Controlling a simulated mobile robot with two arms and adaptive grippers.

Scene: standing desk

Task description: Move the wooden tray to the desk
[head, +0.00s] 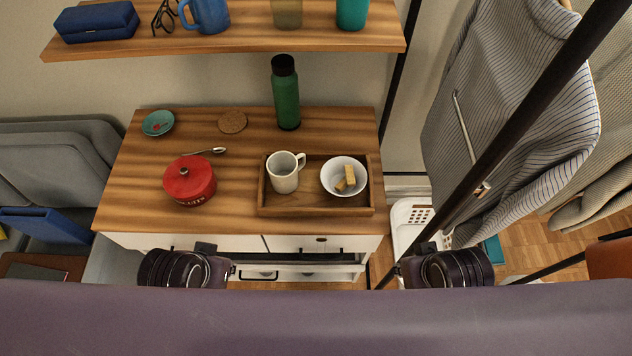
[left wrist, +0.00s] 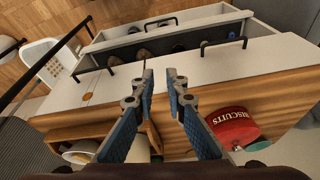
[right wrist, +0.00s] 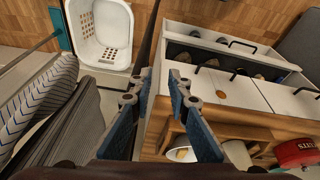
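The wooden tray (head: 315,212) is a shallow rectangle with raised sides. It lies flat at the right front of a wooden cabinet top (head: 235,190). A pale mug (head: 284,177) and a white bowl (head: 331,190) with yellowish pieces stand in it. My left gripper (left wrist: 161,76) is open and empty, beyond the cabinet's front edge, left of the tray. My right gripper (right wrist: 162,76) is open and empty, right of the cabinet. Both are apart from the tray. In the head view their fingers are mostly hidden. I cannot identify a separate desk.
A red biscuit tin (head: 189,183), a spoon (head: 209,151), a cork coaster (head: 232,122), a teal dish (head: 158,123) and a green bottle (head: 286,100) share the cabinet top. A shelf (head: 230,40) hangs behind. A drawer (left wrist: 165,40) stands open in front. Black rail and clothes (head: 510,120) crowd the right.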

